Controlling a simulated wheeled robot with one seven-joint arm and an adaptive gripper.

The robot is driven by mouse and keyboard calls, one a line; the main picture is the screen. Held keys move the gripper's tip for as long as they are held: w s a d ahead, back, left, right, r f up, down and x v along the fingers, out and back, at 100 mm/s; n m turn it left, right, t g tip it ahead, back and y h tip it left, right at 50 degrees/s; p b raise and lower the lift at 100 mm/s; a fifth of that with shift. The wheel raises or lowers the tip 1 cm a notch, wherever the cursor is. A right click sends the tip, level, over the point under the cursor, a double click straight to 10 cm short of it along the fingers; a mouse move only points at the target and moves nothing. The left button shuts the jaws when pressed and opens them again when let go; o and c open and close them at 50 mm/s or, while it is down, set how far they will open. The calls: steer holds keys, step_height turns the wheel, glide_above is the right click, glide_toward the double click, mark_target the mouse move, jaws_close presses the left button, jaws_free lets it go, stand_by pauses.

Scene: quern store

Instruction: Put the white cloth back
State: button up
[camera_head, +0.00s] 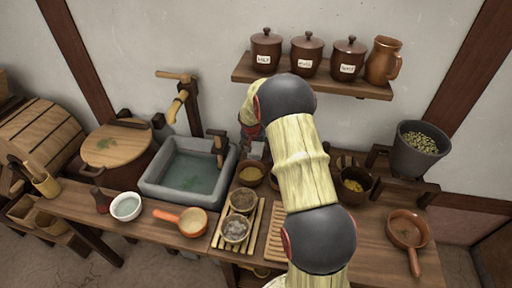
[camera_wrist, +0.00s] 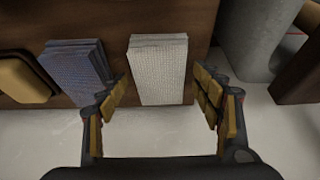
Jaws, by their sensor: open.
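The white cloth (camera_wrist: 158,68) is a folded, textured stack lying on the dark wooden counter in the wrist view, near the wall-side edge. My gripper (camera_wrist: 163,92) is open, with one finger to each side of the cloth's near end. I see no contact between fingers and cloth. In the head view my arm hides most of this spot. Only a small pale patch (camera_head: 256,149) shows beside the sink, and I cannot tell surely that it is the cloth.
A folded blue-grey cloth (camera_wrist: 77,66) lies close to the left finger. The stone sink (camera_head: 188,171) stands left of my arm, with bowls (camera_head: 251,174) right of it. A shelf (camera_head: 355,89) with jars hangs above. A grey pot (camera_head: 418,149) is at the right.

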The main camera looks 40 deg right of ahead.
steer(key=s+a+r+n+p, duration=0.1)
steer(key=s+a+r, duration=0.45)
steer(key=r, duration=0.45)
steer(key=s+a+r+n+t+y+p, duration=0.1)
steer(key=s+a+r+n, duration=0.1)
steer(key=s+a+r, duration=0.45)
steer(key=s+a+r+n+p, duration=0.1)
steer(key=s+a+r+p, duration=0.15)
steer(key=a+r, duration=0.75)
steer(key=s+a+r+n, duration=0.2)
steer(key=s+a, duration=0.1)
steer(key=s, duration=0.4)
steer(key=s+a+r+n+t+y, duration=0.1)
steer(key=s+a+r, duration=0.1)
steer(key=s, duration=0.5)
steer(key=s+a+r+n+y, duration=0.1)
steer(key=s+a+r+n, duration=0.1)
steer(key=s+a, duration=0.2)
steer(key=s, duration=0.3)
steer(key=shift+s+a+r+n+t+b, duration=0.15)
steer(key=shift+s+a+n+t+b, duration=0.15)
steer(key=shift+s+a+b, duration=0.1)
